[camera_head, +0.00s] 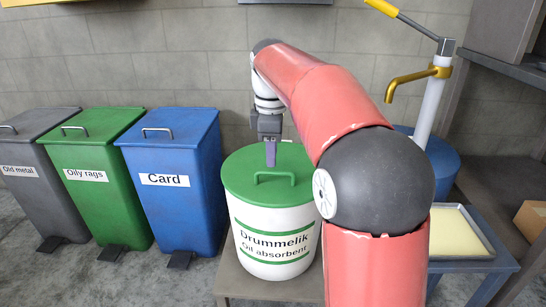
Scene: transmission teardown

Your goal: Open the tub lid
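The tub (276,255) is a white drum with green bands, labelled "Drummelik Oil absorbent". Its green lid (238,180) sits on top and looks closed. A green bar handle (272,175) stands on the lid. My gripper (270,156) points down just above and behind the handle. Its purple fingers overlap in this view, so I cannot tell whether they are apart or whether they touch the handle. My red arm covers the right edge of the lid and tub.
The tub stands on a low table (240,283). Grey (45,205), green (105,190) and blue (180,205) bins stand to the left. A tray (455,235), a blue drum (445,170) and a pump with a yellow spout (405,78) are to the right.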

